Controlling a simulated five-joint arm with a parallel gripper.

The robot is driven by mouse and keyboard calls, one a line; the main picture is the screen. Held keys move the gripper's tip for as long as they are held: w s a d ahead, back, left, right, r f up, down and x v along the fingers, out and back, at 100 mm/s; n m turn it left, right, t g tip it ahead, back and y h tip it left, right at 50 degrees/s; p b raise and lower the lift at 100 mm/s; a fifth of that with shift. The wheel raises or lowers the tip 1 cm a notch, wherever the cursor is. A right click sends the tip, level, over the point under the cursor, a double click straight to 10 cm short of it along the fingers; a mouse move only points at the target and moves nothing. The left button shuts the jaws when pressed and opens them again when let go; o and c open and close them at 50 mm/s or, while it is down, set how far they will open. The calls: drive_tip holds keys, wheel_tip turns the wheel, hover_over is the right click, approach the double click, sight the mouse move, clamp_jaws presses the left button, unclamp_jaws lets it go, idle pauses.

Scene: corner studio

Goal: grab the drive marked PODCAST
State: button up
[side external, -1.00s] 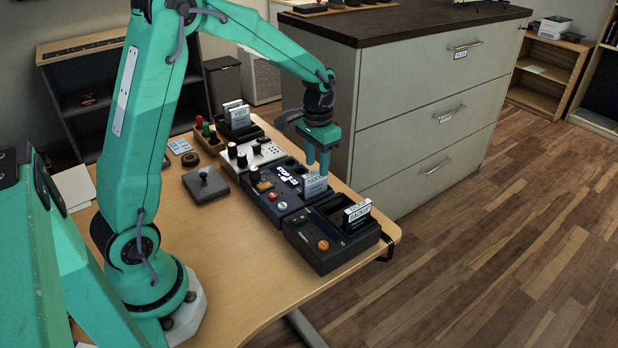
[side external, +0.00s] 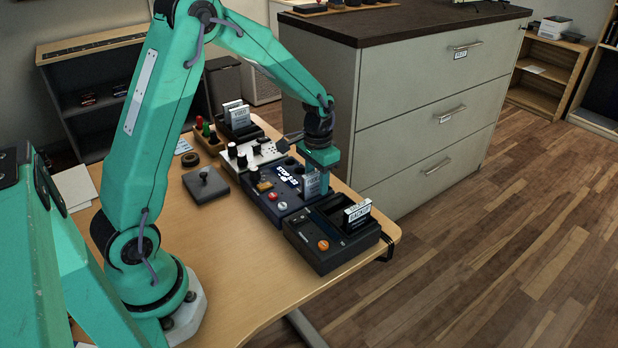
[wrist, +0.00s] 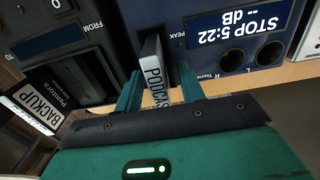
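The PODCAST drive (wrist: 155,80) is a slim grey drive with a white label, partly cut off in the wrist view. It stands upright in the dark blue recorder (wrist: 190,12), whose display reads STOP 5:22. My gripper (wrist: 160,76) has one finger on each side of the drive. The left finger is close to it, and a small gap shows at the right finger, so the gripper looks open. In the side view my gripper (side external: 322,182) is down at the drive (side external: 311,186), hiding part of it. The drive's lower end is hidden in its slot.
A BACKUP drive (side external: 357,214) stands in the black unit (side external: 325,252) just in front. Two more drives (side external: 237,113) stand in a dark holder at the back. A white mixer (side external: 250,153) adjoins the recorder. A cabinet (side external: 430,110) rises close behind the table's edge.

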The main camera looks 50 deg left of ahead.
sight(317, 171)
drive_tip(key=shift+c, duration=0.2)
clamp_jaws()
drive_tip(key=shift+r, duration=0.1)
drive_tip(key=shift+r, duration=0.85)
wheel_tip(317, 171, up, 2)
drive_tip(key=shift+r, duration=0.25)
drive_tip(key=s+d+r, duration=0.4)
drive_tip(key=d+r, duration=0.2)
drive_tip(key=d, duration=0.5)
drive_tip(key=shift+r, duration=0.35)
